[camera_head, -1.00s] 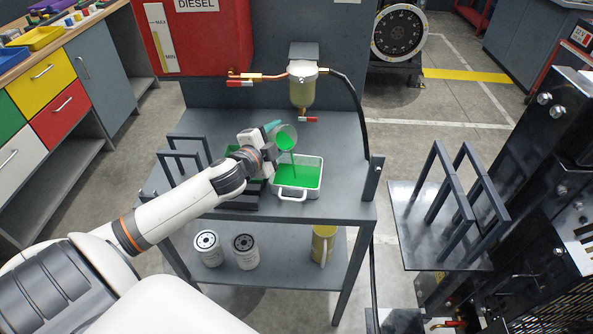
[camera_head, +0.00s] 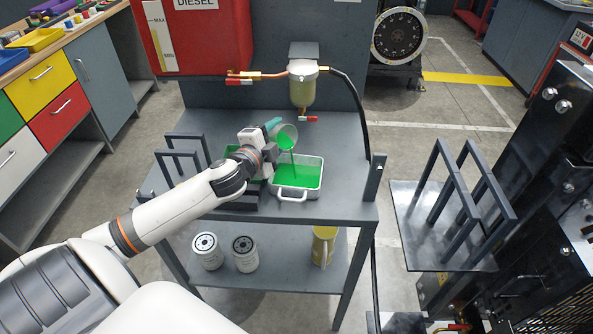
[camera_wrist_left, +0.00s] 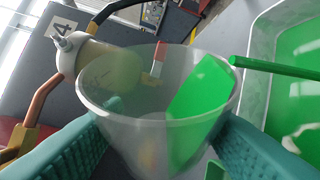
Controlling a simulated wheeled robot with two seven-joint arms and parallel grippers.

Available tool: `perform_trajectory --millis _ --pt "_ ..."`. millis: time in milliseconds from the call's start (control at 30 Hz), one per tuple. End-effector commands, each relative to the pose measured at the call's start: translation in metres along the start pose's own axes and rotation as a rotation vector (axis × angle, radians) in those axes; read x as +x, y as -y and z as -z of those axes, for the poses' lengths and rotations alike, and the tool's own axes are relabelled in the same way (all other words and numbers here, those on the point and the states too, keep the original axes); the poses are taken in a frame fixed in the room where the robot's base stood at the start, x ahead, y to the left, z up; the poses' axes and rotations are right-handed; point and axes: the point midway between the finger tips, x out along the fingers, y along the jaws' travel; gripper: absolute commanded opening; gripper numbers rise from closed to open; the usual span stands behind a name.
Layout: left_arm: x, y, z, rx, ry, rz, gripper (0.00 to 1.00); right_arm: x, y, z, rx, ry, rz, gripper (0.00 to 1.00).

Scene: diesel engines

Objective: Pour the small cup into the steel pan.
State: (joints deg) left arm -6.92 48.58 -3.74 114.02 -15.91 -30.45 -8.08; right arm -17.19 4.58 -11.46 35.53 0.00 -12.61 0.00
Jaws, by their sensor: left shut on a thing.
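My left gripper (camera_head: 270,128) is shut on the small cup (camera_head: 287,138) above the left part of the steel pan. The cup is tilted to the right, and a thin green stream falls from its lip into the pan (camera_head: 313,183). Bright green liquid (camera_head: 302,174) covers the pan's floor. In the left wrist view the translucent cup (camera_wrist_left: 130,100) sits between the two teal fingers (camera_wrist_left: 155,150), with green liquid along its right wall. The pan's rim (camera_wrist_left: 257,60) shows at the right there. My right gripper is not in view.
The pan stands on a grey cart top (camera_head: 345,200). Dark upright frames (camera_head: 190,160) stand left of the pan. A fuel filter bowl (camera_head: 303,90) with pipes hangs behind it. White filters (camera_head: 207,250) and a yellow jug (camera_head: 323,245) stand on the lower shelf.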

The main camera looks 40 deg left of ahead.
Motion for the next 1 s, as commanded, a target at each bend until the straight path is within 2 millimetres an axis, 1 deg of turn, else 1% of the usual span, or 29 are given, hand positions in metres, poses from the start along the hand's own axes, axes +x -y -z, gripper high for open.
perform_trajectory --millis 167,1000 --pt "-0.0002 -0.0001 -0.0008 0.018 0.001 -0.008 0.31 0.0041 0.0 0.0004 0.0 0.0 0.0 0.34" --pt "-0.0038 -0.0013 -0.0097 0.103 0.001 -0.043 0.31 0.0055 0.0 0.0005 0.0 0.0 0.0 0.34"
